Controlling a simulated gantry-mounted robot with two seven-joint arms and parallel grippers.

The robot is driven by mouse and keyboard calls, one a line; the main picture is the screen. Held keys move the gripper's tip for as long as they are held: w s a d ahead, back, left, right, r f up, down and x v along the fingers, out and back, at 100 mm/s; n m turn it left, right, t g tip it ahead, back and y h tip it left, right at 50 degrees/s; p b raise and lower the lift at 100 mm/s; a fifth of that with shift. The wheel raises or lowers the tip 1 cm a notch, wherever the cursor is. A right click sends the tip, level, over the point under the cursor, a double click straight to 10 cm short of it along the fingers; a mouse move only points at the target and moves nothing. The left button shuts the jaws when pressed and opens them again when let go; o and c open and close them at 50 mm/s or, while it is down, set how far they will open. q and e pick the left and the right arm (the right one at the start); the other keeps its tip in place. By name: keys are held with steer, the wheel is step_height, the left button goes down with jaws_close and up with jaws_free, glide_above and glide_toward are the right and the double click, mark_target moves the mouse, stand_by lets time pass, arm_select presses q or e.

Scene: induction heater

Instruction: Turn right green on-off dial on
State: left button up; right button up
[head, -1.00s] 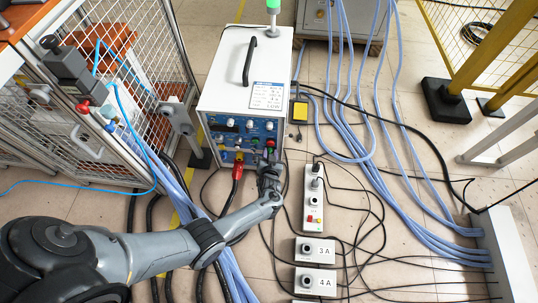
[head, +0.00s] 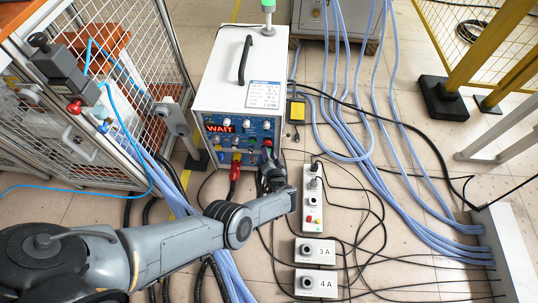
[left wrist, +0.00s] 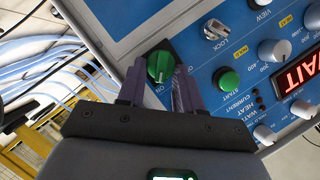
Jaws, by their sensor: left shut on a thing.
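The green on-off dial (left wrist: 160,66) sits on the blue panel in the left wrist view, beside the ON lettering. My left gripper (left wrist: 160,84) is at the dial with one finger on each side, shut on it. In the head view my left gripper (head: 269,174) is at the lower right of the heater's front panel and hides the dial. The induction heater (head: 242,75) is a white box with a blue front. Its display (head: 219,128) is lit red and reads WAIT; part of it also shows in the left wrist view (left wrist: 299,75). My right gripper is not in view.
A green START button (left wrist: 226,81) and a silver LOCK switch (left wrist: 215,29) are near the dial. A red connector with a cable (head: 235,170) hangs left of my gripper. A control box (head: 312,198) and blue hoses lie right. A mesh cage stands left.

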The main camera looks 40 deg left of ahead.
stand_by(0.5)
arm_select(q)
steer(key=o, duration=1)
